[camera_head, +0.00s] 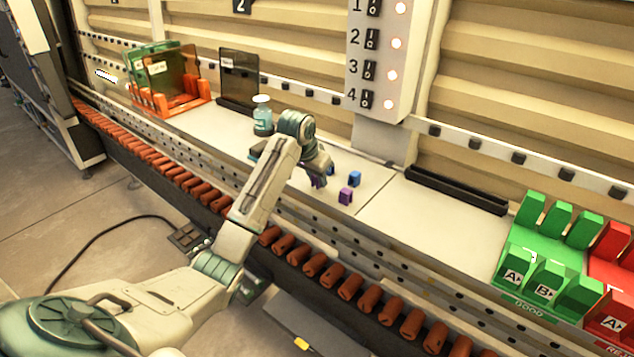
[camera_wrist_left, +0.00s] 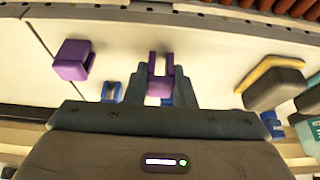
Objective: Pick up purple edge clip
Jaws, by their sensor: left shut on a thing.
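My left gripper (camera_head: 318,180) points down over the white bench. It is shut on a purple edge clip (camera_wrist_left: 160,82), which sits between the fingertips in the left wrist view and shows as a small purple patch (camera_head: 317,183) in the head view. I cannot tell whether the clip touches the bench. A second purple clip (camera_head: 346,196) stands on the bench to the right, apart from the gripper; it also shows in the left wrist view (camera_wrist_left: 72,60). My right gripper is not in view.
A blue clip (camera_head: 354,178) stands near the second purple clip. A capped jar (camera_head: 262,116) is left of my gripper. An orange rack (camera_head: 180,103) is farther left. Green bins (camera_head: 545,250) and red bins (camera_head: 612,315) are at the right. The bench between is mostly clear.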

